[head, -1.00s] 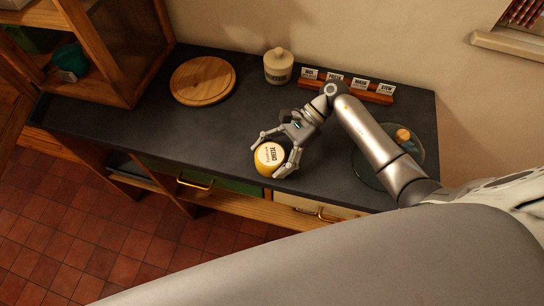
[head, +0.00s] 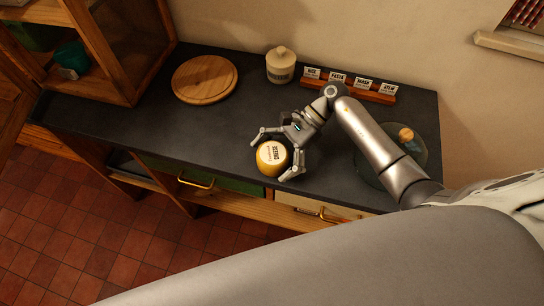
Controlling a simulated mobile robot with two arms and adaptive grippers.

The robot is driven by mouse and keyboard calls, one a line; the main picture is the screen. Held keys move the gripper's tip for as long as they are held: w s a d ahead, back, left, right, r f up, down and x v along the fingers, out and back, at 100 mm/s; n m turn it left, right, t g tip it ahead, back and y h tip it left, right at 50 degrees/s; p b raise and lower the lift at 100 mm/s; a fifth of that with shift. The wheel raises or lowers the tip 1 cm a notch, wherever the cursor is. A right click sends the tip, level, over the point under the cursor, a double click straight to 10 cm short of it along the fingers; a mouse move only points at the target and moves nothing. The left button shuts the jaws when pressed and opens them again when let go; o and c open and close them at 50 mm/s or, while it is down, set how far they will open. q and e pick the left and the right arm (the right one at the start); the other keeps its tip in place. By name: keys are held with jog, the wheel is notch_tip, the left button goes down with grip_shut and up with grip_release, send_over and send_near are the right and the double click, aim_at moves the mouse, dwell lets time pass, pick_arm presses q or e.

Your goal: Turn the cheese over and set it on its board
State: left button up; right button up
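The cheese (head: 268,161) is a small yellow round with a pale printed label. It is tilted, with its label turned partly to the right and much of its yellow side showing. My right gripper (head: 271,157) has its fingers on opposite sides of the cheese and appears shut on it. The cheese is near the counter's front edge; I cannot tell whether it touches the counter. The round wooden board (head: 203,79) lies bare at the back left of the counter. My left gripper is not in view.
A cream lidded jar (head: 280,65) stands right of the board. A wooden rack with several labelled cards (head: 350,85) is at the back. The dark counter (head: 165,125) is clear at left.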

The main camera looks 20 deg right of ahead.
aim_at(273, 153)
jog(key=shift+d+f, duration=0.25)
jog(key=shift+d, duration=0.1)
jog(key=shift+w+r, duration=0.1)
jog(key=shift+r, duration=0.3)
notch_tip(273, 153, up, 10)
jog(key=shift+a+f, duration=0.1)
jog(key=shift+f, duration=0.1)
